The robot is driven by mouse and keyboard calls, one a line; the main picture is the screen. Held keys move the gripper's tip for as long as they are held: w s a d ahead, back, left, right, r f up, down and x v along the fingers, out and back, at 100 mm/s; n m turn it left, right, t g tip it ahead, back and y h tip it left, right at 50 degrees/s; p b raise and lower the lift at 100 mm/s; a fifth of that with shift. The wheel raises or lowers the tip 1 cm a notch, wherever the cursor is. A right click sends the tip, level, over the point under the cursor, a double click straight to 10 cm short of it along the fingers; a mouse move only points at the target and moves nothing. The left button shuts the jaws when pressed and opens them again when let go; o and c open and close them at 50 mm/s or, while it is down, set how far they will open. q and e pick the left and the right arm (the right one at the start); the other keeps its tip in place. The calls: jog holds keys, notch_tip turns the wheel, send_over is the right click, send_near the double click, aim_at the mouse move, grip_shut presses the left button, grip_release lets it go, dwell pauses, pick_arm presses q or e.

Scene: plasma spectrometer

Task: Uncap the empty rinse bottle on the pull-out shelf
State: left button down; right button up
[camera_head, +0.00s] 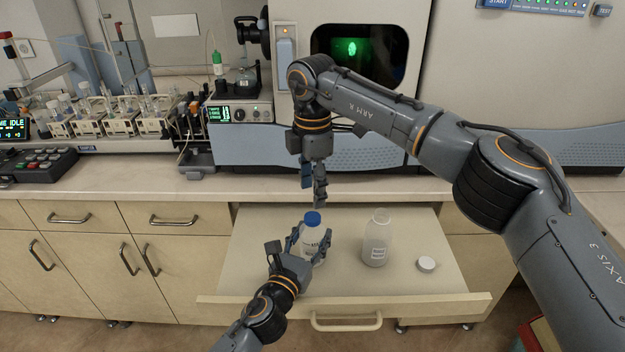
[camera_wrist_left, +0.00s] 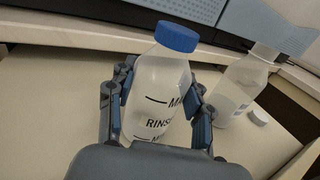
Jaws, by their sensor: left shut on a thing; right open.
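The rinse bottle (camera_head: 313,246) stands upright on the pull-out shelf (camera_head: 245,262). It is whitish with black print and has its blue cap (camera_head: 313,218) on. In the left wrist view the bottle (camera_wrist_left: 158,100) looks mostly clear, with marks and "RINSE" lettering, under the blue cap (camera_wrist_left: 177,37). My left gripper (camera_head: 308,246) is shut around the bottle's body from the front left. My right gripper (camera_head: 313,190) is open and points down just above the blue cap, apart from it as far as I can tell.
A second, open bottle (camera_head: 376,240) with a label stands to the right on the shelf. A loose white cap (camera_head: 426,264) lies beside it. The spectrometer (camera_head: 250,145) and counter edge (camera_head: 180,187) rise behind the shelf. The shelf's front right is bare.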

aim_at(313, 216)
notch_tip(313, 216, down, 7)
jog(key=shift+r, duration=0.2)
